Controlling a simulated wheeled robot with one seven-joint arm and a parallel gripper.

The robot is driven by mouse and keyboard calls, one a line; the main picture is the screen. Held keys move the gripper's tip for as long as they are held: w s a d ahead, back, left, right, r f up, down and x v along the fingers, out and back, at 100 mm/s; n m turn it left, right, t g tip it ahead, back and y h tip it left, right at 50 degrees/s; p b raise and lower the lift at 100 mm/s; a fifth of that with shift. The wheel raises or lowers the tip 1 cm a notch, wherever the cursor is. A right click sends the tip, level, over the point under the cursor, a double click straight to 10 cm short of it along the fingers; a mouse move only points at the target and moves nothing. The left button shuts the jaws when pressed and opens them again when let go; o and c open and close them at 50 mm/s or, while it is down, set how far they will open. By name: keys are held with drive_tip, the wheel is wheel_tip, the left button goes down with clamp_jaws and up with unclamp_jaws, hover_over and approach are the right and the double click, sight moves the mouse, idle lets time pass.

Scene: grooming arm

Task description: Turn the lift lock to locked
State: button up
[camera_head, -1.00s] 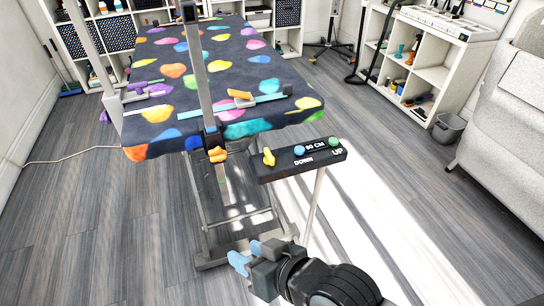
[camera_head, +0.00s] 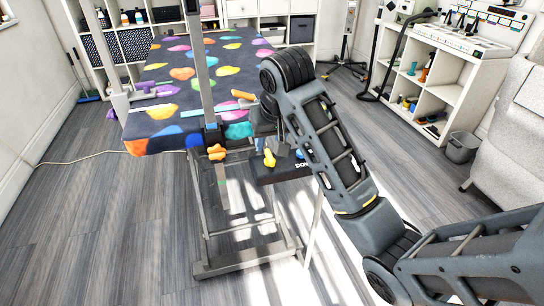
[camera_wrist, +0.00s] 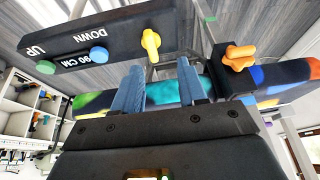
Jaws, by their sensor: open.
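The control box (camera_head: 285,175) is a dark bar on a post at the table's near edge. Its yellow lever knob (camera_head: 269,158), likely the lift lock, shows at the left end. In the wrist view the box (camera_wrist: 100,45) appears upside down, and the yellow knob (camera_wrist: 151,43) sits just beyond the fingertips. My gripper (camera_wrist: 160,75) is open and empty, its two blue fingers apart, with the knob between their lines but not touching. In the head view my arm hides the box's right part and most of the gripper.
An orange star knob (camera_wrist: 240,57) on a clamp is close to the right finger; it also shows in the head view (camera_head: 217,152). The grooming table (camera_head: 165,105) with its colourful top lies behind the box. A grey bin (camera_head: 463,147) stands at the right.

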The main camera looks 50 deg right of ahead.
sight(270, 155)
drive_tip(key=b+x, duration=0.2)
drive_tip(key=b, duration=0.1)
drive_tip(key=d+b+x, duration=0.1)
drive_tip(key=b+x, duration=0.2)
drive_tip(key=shift+s+d+f+b, duration=0.1)
drive_tip(key=shift+s+b, duration=0.1)
drive_tip(key=shift+b, duration=0.1)
drive_tip(key=shift+b+x, duration=0.35)
drive_tip(key=shift+x, duration=0.7)
drive_tip(key=shift+w+d, duration=0.1)
clamp_jaws()
